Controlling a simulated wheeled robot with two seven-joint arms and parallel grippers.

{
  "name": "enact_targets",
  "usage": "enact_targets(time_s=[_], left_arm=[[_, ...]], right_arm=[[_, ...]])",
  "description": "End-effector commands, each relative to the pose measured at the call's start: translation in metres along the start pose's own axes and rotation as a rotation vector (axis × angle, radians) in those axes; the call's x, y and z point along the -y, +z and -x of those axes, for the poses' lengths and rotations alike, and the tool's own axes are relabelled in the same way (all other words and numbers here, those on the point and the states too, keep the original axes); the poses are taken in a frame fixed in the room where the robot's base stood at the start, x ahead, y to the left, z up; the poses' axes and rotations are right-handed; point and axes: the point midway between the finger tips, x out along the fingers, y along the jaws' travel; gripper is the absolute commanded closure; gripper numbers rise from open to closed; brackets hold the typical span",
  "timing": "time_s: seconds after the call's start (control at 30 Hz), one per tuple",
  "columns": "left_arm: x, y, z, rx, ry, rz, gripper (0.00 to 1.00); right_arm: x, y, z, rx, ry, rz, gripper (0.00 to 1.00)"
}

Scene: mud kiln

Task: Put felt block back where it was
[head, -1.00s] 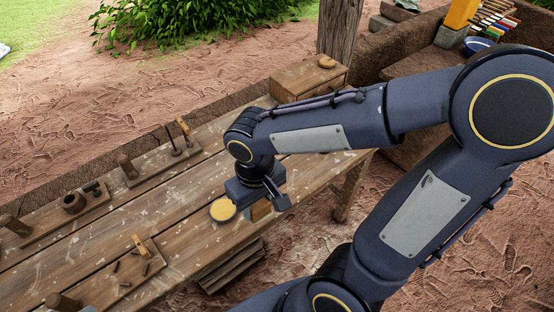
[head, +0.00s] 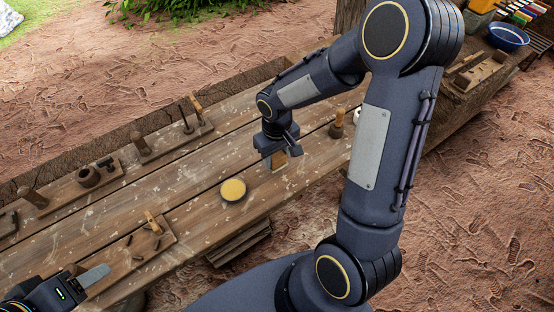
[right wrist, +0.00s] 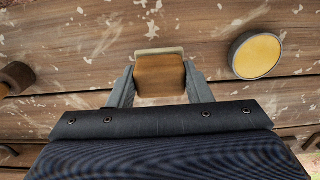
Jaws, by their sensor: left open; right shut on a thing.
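The felt block (right wrist: 160,74), a brown wooden block with a pale layer along its far edge, sits between the fingers of my right gripper (right wrist: 158,82) in the right wrist view. The gripper is shut on it. In the head view the block (head: 279,160) shows below my right gripper (head: 284,154), over the middle of the workbench (head: 205,230). I cannot tell whether it touches the wood. My left gripper (head: 88,279) is open and empty at the lower left, near the front tool board.
A round yellow-topped tin (head: 233,190) stands left of the block and also shows in the right wrist view (right wrist: 257,55). Tool boards (head: 150,240) lie at the left. A wooden-handled tool (head: 337,123) stands right of my gripper. Bare bench surrounds the block.

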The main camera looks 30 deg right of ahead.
Motion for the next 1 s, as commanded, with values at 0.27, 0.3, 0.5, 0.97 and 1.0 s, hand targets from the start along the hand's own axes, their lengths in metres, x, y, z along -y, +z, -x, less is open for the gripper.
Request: enact_targets(time_s=[0.27,0.3,0.5,0.97,1.0], left_arm=[[0.0,0.0,0.0,0.0,0.0,0.0,0.46],[0.0,0.0,0.0,0.0,0.0,0.0,0.46],[0.0,0.0,0.0,0.0,0.0,0.0,0.46],[0.001,0.001,-0.003,0.0,0.0,0.0,0.46],[0.001,0.001,-0.003,0.0,0.0,0.0,0.46]], right_arm=[[-0.003,-0.003,-0.034,0.003,0.0,0.002,0.73],[-0.003,-0.003,-0.036,0.002,0.0,0.001,0.73],[-0.003,-0.004,-0.036,0.0,0.0,0.001,0.73],[-0.003,-0.003,-0.039,0.001,0.0,0.001,0.33],[-0.003,-0.004,-0.039,0.001,0.0,0.001,0.33]])
